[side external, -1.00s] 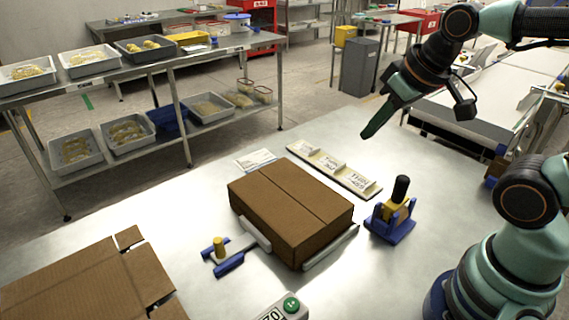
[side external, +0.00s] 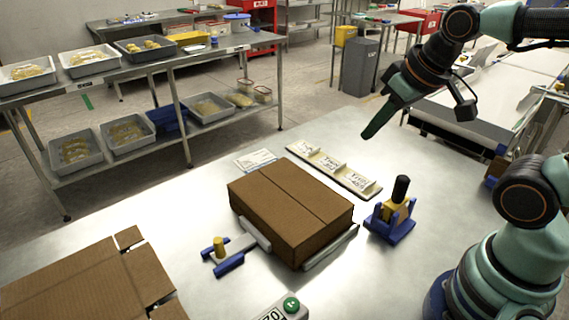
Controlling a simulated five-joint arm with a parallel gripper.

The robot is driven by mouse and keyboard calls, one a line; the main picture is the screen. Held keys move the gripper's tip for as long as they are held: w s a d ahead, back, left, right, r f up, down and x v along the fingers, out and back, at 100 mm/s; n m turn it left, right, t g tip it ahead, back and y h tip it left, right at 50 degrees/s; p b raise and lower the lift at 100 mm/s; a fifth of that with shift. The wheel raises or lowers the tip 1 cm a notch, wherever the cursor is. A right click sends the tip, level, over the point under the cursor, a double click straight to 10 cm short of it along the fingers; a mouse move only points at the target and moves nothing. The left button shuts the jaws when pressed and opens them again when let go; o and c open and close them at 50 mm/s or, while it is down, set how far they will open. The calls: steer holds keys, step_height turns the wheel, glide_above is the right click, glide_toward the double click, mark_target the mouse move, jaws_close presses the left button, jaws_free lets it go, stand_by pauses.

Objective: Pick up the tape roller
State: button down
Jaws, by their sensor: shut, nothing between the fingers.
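The tape roller (side external: 399,197), with an upright black handle and a yellow body, sits in a blue cradle (side external: 391,229) on the metal table, right of a brown box. My gripper (side external: 374,125) hangs above the table, up and slightly left of the roller in the picture. It points down and to the left, apart from everything. Its fingers are shut with nothing between them. The lower part of the roller is partly hidden by the cradle's blue sides.
The closed brown box (side external: 290,205) stands between grey rails, with a blue-and-yellow clamp (side external: 229,262) at its left. A cream rack with labelled cards (side external: 333,168) lies behind. Flat cardboard (side external: 80,285) and a green-button box (side external: 283,309) are in front. The table is clear beneath my gripper.

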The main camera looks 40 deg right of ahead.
stand_by(0.4)
steer(key=shift+c, duration=2.3)
jaws_free()
steer(key=shift+d, duration=0.1)
steer(key=m+g, duration=0.6)
steer(key=m, duration=0.9)
glide_above(404, 177)
step_height(404, 177, down, 3)
step_height(404, 177, down, 12)
steer(key=shift+r, duration=0.2)
